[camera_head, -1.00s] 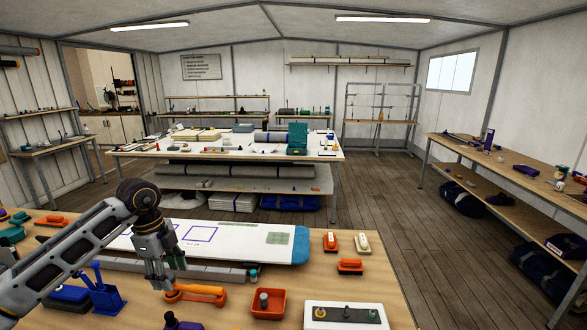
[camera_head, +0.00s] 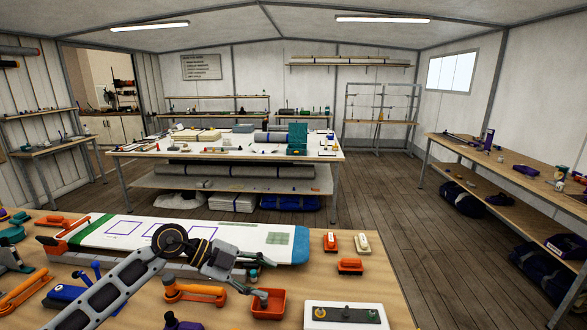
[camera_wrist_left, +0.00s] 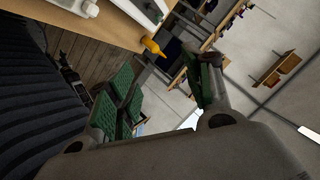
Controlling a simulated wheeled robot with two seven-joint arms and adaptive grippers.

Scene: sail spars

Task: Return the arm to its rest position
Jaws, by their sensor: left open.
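My left arm comes in from the lower left in the head view. Its left gripper (camera_head: 254,282) is open and points right, beside the small orange tray (camera_head: 267,310). In the head view I cannot tell whether a fingertip touches the tray. The left wrist view shows the open fingers with green pads (camera_wrist_left: 165,88) and nothing held between them. My right gripper is not in view.
A long white board (camera_head: 105,231) with purple outlines and a blue end lies behind the arm. An orange clamp-like tool (camera_head: 195,291) lies close by. A grey panel with knobs (camera_head: 345,315) lies to the right. Orange and white blocks (camera_head: 346,242) stand behind it.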

